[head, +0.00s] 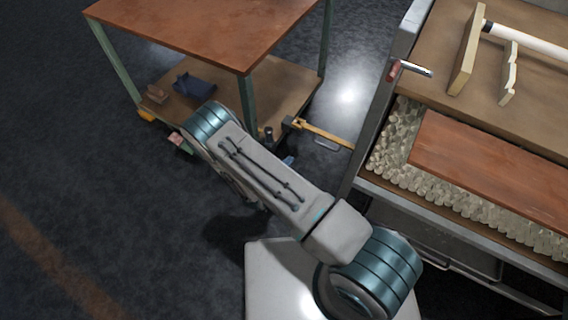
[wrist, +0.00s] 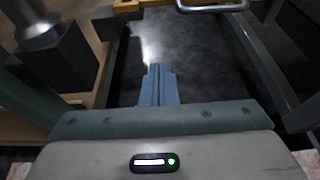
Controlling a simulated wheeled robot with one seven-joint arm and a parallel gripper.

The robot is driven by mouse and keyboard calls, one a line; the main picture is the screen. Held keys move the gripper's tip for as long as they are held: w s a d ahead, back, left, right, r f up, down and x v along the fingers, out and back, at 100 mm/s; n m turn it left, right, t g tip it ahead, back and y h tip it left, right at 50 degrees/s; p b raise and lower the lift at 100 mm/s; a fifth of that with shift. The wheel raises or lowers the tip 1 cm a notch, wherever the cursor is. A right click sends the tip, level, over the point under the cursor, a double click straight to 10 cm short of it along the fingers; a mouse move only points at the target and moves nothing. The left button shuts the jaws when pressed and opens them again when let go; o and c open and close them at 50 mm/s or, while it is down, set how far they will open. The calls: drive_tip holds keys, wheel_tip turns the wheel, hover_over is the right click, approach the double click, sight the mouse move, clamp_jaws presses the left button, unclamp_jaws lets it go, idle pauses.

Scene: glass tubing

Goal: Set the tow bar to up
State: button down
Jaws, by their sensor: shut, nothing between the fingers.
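The tow bar (head: 325,134) is a yellow bar at the lower right corner of the cart (head: 180,30). It lies low, about level, and reaches right toward the bench. A grey loop handle (head: 327,145) is beside its outer part; the loop also shows at the top of the wrist view (wrist: 212,8). A yellow part of the bar's mount (wrist: 125,6) shows at the top edge there. My gripper (wrist: 158,72) is shut and empty, its blue fingers pointing toward the floor gap short of the bar. In the head view only its blue tip (head: 289,160) shows, below the bar.
The cart has a brown top and a lower shelf holding a dark blue item (head: 194,86). A dark block and metal post (wrist: 55,55) are close left in the wrist view. Dark floor lies between.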

drive_tip(key=f+b+x, duration=0.1)
drive_tip(key=b+x, duration=0.5)
drive_tip(key=x, duration=0.9)
drive_tip(key=shift+r, duration=2.45)
